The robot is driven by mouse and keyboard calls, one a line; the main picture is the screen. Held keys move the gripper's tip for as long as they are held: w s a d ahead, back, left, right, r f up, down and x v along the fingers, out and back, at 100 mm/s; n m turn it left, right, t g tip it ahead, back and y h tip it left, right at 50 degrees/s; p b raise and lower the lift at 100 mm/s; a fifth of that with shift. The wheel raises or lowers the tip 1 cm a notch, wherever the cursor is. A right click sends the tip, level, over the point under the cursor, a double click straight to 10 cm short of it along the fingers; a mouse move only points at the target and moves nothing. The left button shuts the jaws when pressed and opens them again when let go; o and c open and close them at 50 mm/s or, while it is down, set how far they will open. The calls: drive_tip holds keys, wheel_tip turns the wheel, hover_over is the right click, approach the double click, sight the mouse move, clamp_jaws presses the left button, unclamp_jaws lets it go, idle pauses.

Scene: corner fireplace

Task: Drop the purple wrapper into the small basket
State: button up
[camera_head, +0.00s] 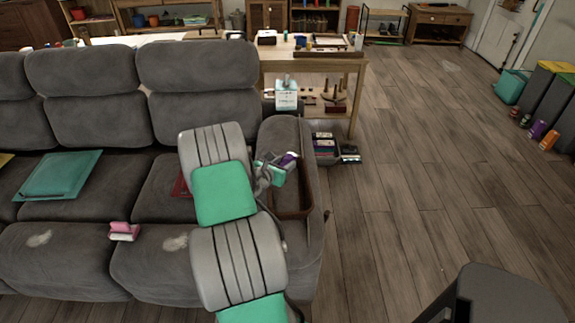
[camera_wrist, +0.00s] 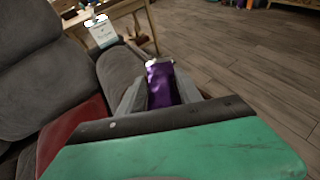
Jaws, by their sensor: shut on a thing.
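The purple wrapper (camera_wrist: 162,90) is held between the two grey fingers of my gripper (camera_wrist: 160,78) in the wrist view. It is shiny, dark purple, with a pale upper end. In the head view, a small purple patch of the wrapper (camera_head: 288,159) shows at my gripper (camera_head: 281,163), above the right arm of the grey sofa. My gripper is shut on it. A small dark container (camera_head: 327,158) with several items stands on the floor beyond the sofa arm; I cannot tell whether it is the small basket.
The grey sofa (camera_head: 90,240) fills the left, with a teal folder (camera_head: 60,175) and a pink item (camera_head: 124,231) on it. A wooden table (camera_head: 310,62) stands behind. Bins (camera_head: 540,90) are at far right. The wooden floor right of the sofa is mostly clear.

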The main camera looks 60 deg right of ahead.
drive_tip(key=shift+s+d+f, duration=0.2)
drive_tip(key=shift+s+d, duration=0.15)
drive_tip(key=shift+s, duration=0.25)
drive_tip(key=shift+s+f+g, duration=0.1)
drive_tip(key=shift+f+g, duration=0.15)
drive_tip(key=shift+g, duration=0.05)
wheel_tip(320, 180, down, 6)
drive_tip(key=b, duration=0.5)
drive_tip(key=shift+r+b, duration=0.2)
drive_tip(key=shift+b, duration=0.15)
drive_tip(key=shift+r, duration=0.1)
drive_tip(key=o, duration=1.4)
drive_tip(key=shift+c, duration=0.2)
